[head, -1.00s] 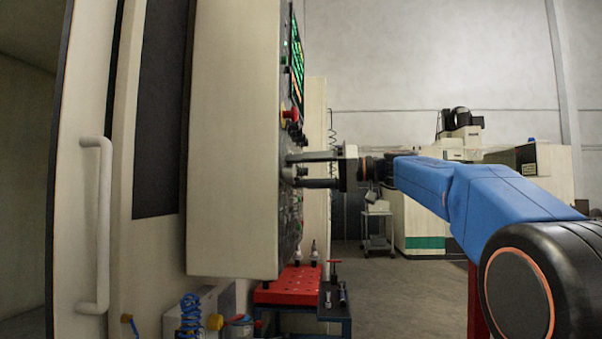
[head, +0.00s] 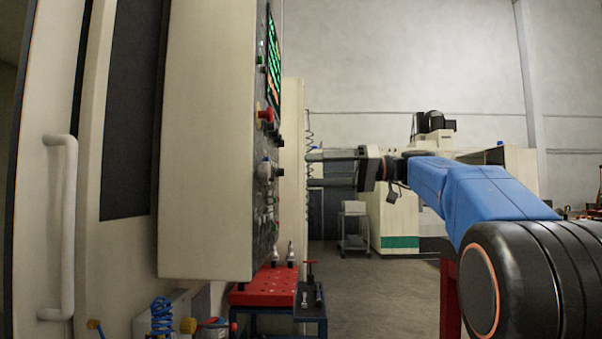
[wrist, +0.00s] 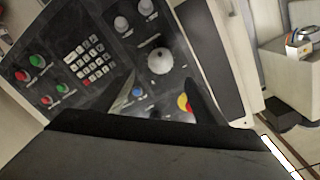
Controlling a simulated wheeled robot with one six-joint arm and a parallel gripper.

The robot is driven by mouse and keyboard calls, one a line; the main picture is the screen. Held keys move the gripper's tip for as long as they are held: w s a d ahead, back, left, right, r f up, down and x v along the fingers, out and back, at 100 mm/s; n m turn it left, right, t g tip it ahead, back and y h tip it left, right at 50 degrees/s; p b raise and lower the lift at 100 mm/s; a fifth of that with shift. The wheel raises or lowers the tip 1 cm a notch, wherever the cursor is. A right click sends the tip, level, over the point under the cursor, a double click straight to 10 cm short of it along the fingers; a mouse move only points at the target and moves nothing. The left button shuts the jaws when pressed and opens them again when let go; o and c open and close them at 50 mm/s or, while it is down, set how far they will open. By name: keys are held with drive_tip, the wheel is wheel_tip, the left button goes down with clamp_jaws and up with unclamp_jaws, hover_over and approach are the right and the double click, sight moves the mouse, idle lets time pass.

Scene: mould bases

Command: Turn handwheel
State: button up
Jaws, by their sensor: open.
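The control panel of a pale machine shows nearly edge-on in the head view, with a grey round handwheel (head: 264,170) sticking out of its face. In the wrist view the handwheel (wrist: 160,61) is a pale round dial with a small knob, at upper middle. My gripper (head: 308,169) is right of the panel at about the handwheel's height. Its two fingers are parallel, apart and empty, pointing left, with a gap between the fingertips and the panel. My dark gripper parts cover the lower part of the wrist view.
A red and yellow stop button (head: 265,114) sits above the handwheel. A keypad (wrist: 90,62) and green and red buttons are on the panel. A red perforated table (head: 262,287) stands below. A white door handle (head: 62,228) is at left.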

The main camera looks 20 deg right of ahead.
drive_tip(key=v, duration=0.6)
drive_tip(key=shift+d, duration=0.2)
drive_tip(key=shift+s, duration=0.1)
idle(1.2)
drive_tip(key=s+a+f+m+g+h, duration=0.1)
drive_tip(key=s+a+f+m+h, duration=0.15)
drive_tip(key=a+f, duration=0.45)
drive_tip(key=s+a+f+m+h, duration=0.1)
drive_tip(key=s+a+f+h, duration=0.2)
drive_tip(key=f, duration=0.7)
drive_tip(key=s+a+f+m+g+h, duration=0.15)
drive_tip(key=s+a+f, duration=0.25)
drive_tip(key=f, duration=0.5)
drive_tip(key=s+d+f+h, duration=0.1)
drive_tip(key=s+f+h, duration=0.2)
drive_tip(key=s+f, duration=0.3)
drive_tip(key=s+d+f+h, duration=0.2)
drive_tip(key=s+f, duration=0.4)
drive_tip(key=f, duration=0.7)
drive_tip(key=s+d+f+h, duration=0.2)
drive_tip(key=s+f+h, duration=0.2)
drive_tip(key=s+f, duration=0.3)
wheel_tip(320, 180, down, 3)
drive_tip(key=shift+s, duration=0.15)
